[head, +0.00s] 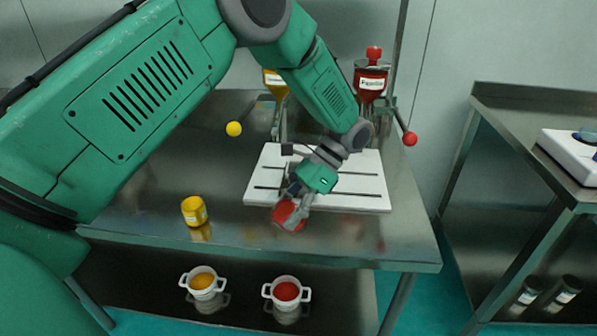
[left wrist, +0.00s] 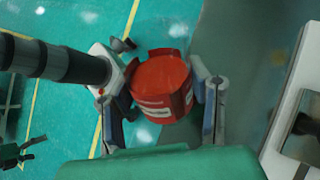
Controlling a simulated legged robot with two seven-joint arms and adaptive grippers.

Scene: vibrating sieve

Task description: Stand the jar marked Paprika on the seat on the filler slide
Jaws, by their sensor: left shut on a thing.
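My left gripper (head: 293,203) is shut on a red jar (head: 287,215) over the front edge of the white slotted board (head: 262,190). In the left wrist view the red jar (left wrist: 160,85) sits between the two fingers (left wrist: 162,105). It bears a pale label that I cannot read. A red-filled hopper marked Paprika (head: 371,83) stands behind the board. The board, with its dark slots, lies flat on the steel table. My left arm covers part of the board, so I cannot make out the slide's seat clearly. My right gripper is not in view.
A yellow jar (head: 194,211) stands on the table to the left. A yellow hopper (head: 275,82) is partly behind my arm. Yellow (head: 234,129) and red (head: 410,139) knobs stick out. Two white pots (head: 203,283) (head: 287,292) stand on the lower shelf. The table's front right is clear.

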